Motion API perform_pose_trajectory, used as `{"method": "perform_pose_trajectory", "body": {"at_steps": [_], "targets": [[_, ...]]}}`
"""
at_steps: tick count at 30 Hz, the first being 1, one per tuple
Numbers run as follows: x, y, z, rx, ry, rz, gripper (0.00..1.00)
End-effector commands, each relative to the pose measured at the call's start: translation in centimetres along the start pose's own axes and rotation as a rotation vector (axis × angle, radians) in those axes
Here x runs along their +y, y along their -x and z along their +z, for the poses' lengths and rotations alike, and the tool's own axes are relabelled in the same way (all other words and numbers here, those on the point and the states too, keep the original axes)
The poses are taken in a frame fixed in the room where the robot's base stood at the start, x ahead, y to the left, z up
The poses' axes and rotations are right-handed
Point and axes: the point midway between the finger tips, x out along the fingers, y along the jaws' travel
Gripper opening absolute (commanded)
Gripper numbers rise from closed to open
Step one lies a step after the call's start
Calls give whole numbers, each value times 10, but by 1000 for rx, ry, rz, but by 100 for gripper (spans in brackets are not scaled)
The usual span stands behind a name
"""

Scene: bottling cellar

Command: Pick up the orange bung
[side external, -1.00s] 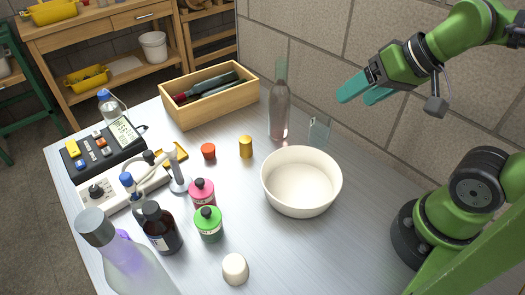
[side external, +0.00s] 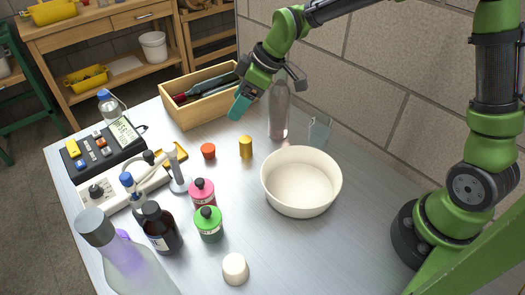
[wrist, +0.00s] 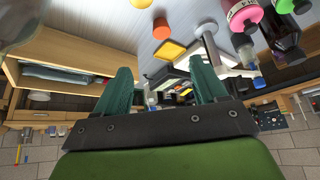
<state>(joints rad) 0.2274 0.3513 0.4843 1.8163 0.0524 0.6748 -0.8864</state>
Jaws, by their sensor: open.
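The orange bung (side external: 208,151) is a short, round orange-red piece standing on the grey metal table. It also shows near the top of the wrist view (wrist: 161,28). My gripper (side external: 240,106), with teal fingers, is open and empty. It is in the air near the right end of the wooden box, above and to the right of the bung in the side view. In the wrist view the bung lies beyond the gap between my fingertips (wrist: 165,72).
A yellow cylinder (side external: 246,147) stands right of the bung. A clear bottle (side external: 279,115), a white bowl (side external: 300,206) and the wooden box (side external: 200,115) are close by. A metal stand (side external: 179,178), pink bottle (side external: 201,193) and green bottle (side external: 209,225) stand nearer the front.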

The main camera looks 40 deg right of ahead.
Motion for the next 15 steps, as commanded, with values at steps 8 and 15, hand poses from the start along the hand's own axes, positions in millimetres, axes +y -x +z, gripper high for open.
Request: {"method": "perform_pose_trajectory", "body": {"at_steps": [8, 15], "targets": [[-2, -36, 2, -5, 45, -3, 71], [-2, -88, 2, -6, 43, -2, 71]]}}
